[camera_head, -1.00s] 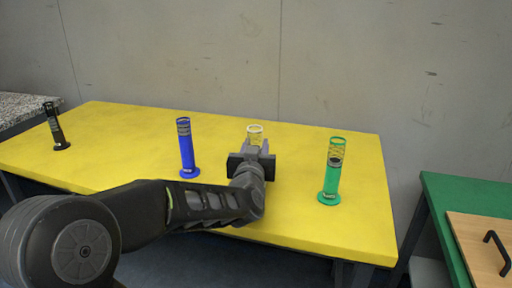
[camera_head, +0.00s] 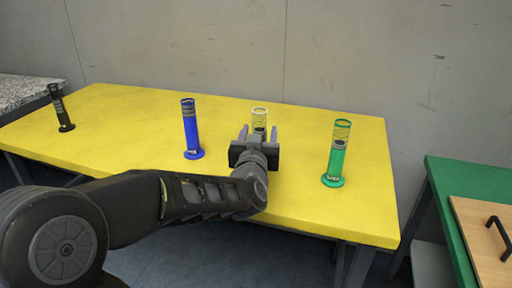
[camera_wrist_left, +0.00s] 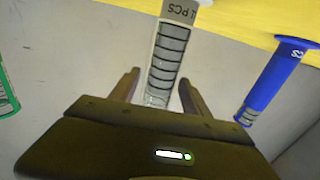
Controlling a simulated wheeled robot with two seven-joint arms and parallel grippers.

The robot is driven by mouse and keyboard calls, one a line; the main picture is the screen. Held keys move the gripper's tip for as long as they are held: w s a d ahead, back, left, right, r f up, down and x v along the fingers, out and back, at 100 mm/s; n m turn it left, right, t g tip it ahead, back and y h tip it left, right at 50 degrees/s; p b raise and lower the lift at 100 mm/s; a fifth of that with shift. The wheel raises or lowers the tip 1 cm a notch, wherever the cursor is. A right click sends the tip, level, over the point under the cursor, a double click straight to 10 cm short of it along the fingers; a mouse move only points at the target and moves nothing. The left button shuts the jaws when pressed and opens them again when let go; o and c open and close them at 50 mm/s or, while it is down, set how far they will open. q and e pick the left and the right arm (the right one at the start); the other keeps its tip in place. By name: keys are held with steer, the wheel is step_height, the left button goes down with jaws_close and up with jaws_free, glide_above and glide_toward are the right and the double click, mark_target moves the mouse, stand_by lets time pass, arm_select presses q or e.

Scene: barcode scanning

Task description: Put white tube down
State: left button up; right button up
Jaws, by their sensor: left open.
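The white tube (camera_head: 260,116) is upright at the middle of the yellow table (camera_head: 330,223); my gripper hides its lower part in the head view. My left gripper (camera_head: 259,132) is open, with its fingers apart on either side of the tube. In the left wrist view, the white tube (camera_wrist_left: 169,55) shows black level marks and a label, and it lies between the spread fingers of my left gripper (camera_wrist_left: 157,90), with a gap on each side. My right gripper is not in view.
A blue tube (camera_head: 191,130) stands left of the gripper and a green tube (camera_head: 336,155) right of it. A black tube (camera_head: 60,108) stands at the far left. A green table (camera_head: 440,190) with a wooden board (camera_head: 478,232) is at the right.

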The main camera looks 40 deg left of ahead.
arm_select(q)
steer(key=b+v, duration=0.1)
steer(key=v, duration=0.7)
steer(key=shift+s+d+b, duration=0.25)
steer(key=shift+s+b, duration=0.1)
